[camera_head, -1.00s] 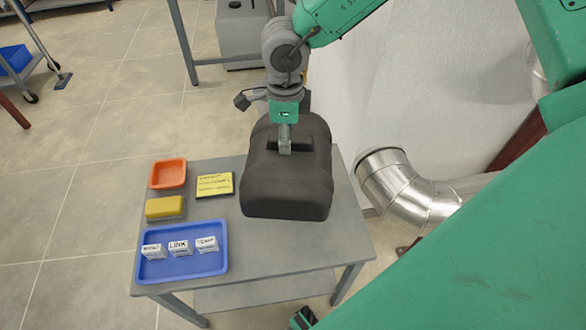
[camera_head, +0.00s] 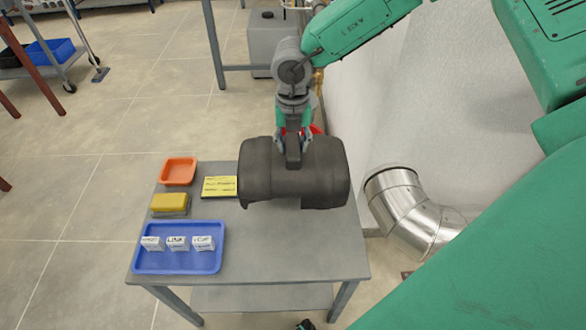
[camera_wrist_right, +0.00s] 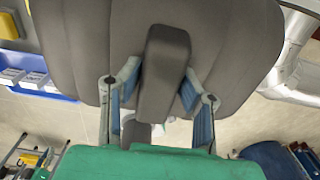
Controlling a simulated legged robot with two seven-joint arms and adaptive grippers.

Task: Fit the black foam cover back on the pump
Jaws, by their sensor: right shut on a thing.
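The black foam cover (camera_head: 262,178) is a dark, rounded shell with a handle on top; it appears over the back right of the grey table (camera_head: 290,262). My right gripper (camera_head: 293,150) is shut on the cover's handle from above. In the right wrist view, the gripper's two fingers (camera_wrist_right: 160,95) stand on either side of the handle (camera_wrist_right: 163,75), and the cover (camera_wrist_right: 230,50) fills the upper part. A red part (camera_head: 316,130) shows just behind the gripper, mostly hidden. I cannot make out the pump. My left gripper is not in view.
A blue tray (camera_head: 180,262) with several small labelled boxes, a yellow sponge-like block (camera_head: 170,203), an orange dish (camera_head: 178,171) and a yellow note (camera_head: 219,187) occupy the table's left side. A silver duct (camera_head: 402,205) stands right of it. The table's front right is clear.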

